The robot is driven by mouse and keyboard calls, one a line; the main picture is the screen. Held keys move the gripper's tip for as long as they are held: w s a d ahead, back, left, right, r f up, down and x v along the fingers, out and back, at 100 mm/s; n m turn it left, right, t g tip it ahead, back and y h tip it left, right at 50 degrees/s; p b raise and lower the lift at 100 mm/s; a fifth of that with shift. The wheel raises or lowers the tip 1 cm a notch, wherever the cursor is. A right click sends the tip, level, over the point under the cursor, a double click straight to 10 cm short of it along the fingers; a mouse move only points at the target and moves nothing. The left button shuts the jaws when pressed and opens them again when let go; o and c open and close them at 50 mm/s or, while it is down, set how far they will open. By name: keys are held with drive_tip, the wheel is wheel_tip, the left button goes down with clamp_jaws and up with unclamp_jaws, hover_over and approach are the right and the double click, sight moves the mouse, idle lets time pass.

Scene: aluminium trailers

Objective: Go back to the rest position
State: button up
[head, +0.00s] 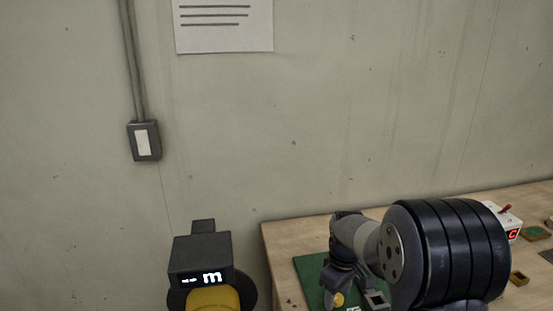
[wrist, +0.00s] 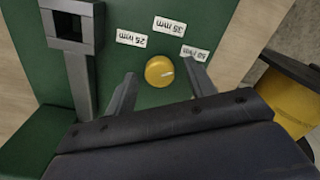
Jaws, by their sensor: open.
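My gripper (wrist: 160,74) is open in the wrist view, its two grey fingers apart on either side of a round yellow knob (wrist: 159,71). I cannot tell whether the fingers touch the knob. The knob sits on a green board (wrist: 125,70) with white labels reading 25 mm, 35 mm and 50 mm around it. In the head view the green board (head: 309,272) lies on the wooden bench, and my arm reaches over it. My fingers are hard to make out there, and my arm hides part of the board.
A grey square-ended fixture (wrist: 70,25) stands beside the knob. A white box with a red switch (head: 507,222) and small trays (head: 535,233) are at the bench's right. A black and yellow device (head: 203,262) showing "m" stands left of the bench (head: 285,235). The wall is behind.

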wheel_tip(320, 180, up, 11)
drive_tip(key=shift+f, duration=0.2)
idle(0.4)
